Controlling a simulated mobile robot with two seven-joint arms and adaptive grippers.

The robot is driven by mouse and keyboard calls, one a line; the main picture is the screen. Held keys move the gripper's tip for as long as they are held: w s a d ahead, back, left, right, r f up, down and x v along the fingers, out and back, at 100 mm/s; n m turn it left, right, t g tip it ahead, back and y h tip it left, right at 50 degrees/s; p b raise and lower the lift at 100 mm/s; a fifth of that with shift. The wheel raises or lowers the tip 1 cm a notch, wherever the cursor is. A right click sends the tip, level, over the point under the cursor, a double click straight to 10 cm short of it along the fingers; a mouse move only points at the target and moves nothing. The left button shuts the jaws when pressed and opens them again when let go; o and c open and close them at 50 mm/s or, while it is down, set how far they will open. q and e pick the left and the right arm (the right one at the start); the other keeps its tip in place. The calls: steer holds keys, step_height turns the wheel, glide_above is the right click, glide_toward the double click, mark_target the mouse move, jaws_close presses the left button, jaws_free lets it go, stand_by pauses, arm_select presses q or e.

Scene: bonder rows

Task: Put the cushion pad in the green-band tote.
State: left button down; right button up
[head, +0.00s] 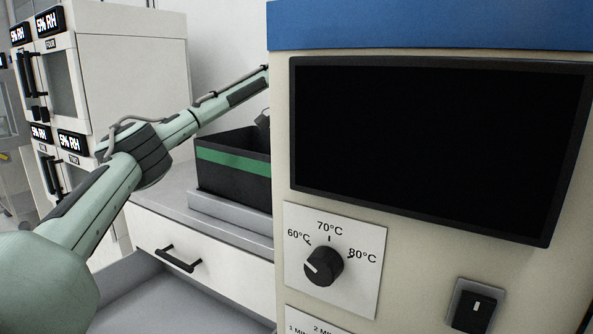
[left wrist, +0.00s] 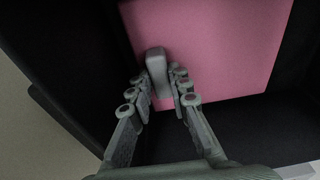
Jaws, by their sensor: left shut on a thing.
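The green-band tote (head: 232,181) is a black open box with a green stripe, on a grey base on the counter; its right part is hidden behind the machine. My left arm reaches over it from the left, and the gripper is mostly hidden in the head view. In the left wrist view a pink cushion pad (left wrist: 215,45) with a grey grip block lies between dark tote walls. My left gripper (left wrist: 161,84) is shut on that grey block. Whether the pad rests on the tote floor or hangs above it, I cannot tell. My right gripper is not in view.
A beige machine (head: 281,150) with a black screen and a temperature knob (head: 323,266) fills the right side. Cabinets with RH displays (head: 120,70) stand at the left. A drawer (head: 190,262) is below the counter, with an open grey tray-like space at the bottom.

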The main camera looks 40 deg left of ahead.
arm_select(q)
steer(key=c, duration=1.4)
jaws_free()
steer(key=r, duration=0.4)
steer(key=s+r, duration=0.1)
steer(key=r, duration=0.7)
steer(key=shift+s, duration=0.2)
